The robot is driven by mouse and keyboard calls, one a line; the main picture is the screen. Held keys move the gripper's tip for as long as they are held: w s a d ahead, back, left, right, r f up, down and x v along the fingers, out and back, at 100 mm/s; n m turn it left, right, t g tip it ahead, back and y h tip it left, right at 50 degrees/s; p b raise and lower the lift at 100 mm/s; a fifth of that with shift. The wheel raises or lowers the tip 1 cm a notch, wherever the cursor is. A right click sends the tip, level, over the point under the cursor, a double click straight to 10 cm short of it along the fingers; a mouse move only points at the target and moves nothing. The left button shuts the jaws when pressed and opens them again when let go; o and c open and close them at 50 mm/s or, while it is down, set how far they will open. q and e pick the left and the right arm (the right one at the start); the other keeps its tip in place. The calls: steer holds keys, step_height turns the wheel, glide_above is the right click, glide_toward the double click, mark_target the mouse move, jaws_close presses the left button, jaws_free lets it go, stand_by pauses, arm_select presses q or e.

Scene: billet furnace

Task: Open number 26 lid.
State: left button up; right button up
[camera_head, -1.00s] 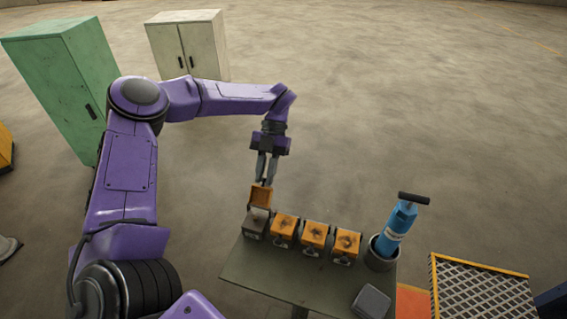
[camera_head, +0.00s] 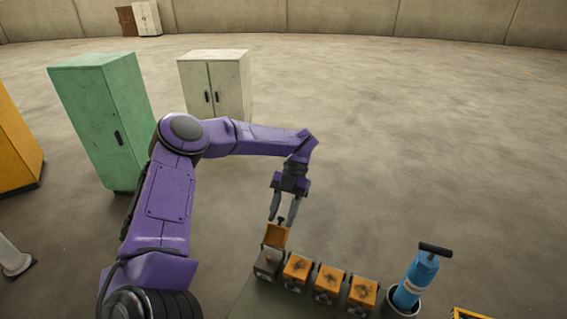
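A row of small boxes stands on a dark table (camera_head: 243,300). The leftmost box (camera_head: 267,264) has its orange lid (camera_head: 275,236) swung up, standing at its back edge. Three other boxes, with orange lids shut, stand to its right: one beside it (camera_head: 297,268), a middle one (camera_head: 329,280) and a right one (camera_head: 362,292). The numbers are too small to read. My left gripper (camera_head: 282,222) points down just above the raised lid, fingers spread. A small dark knob shows between the fingertips; I cannot tell whether they touch it. My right gripper is not in view.
A blue cylinder with a black T-handle (camera_head: 416,281) stands in a grey holder (camera_head: 402,305) right of the boxes. A green cabinet (camera_head: 105,120), a pale cabinet (camera_head: 216,85) and a yellow cabinet (camera_head: 15,145) stand behind and left. Open floor lies behind the table.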

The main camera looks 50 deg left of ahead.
arm_select(q)
steer(key=v, duration=1)
steer(key=shift+w+r, duration=0.2)
steer(key=shift+w, duration=0.05)
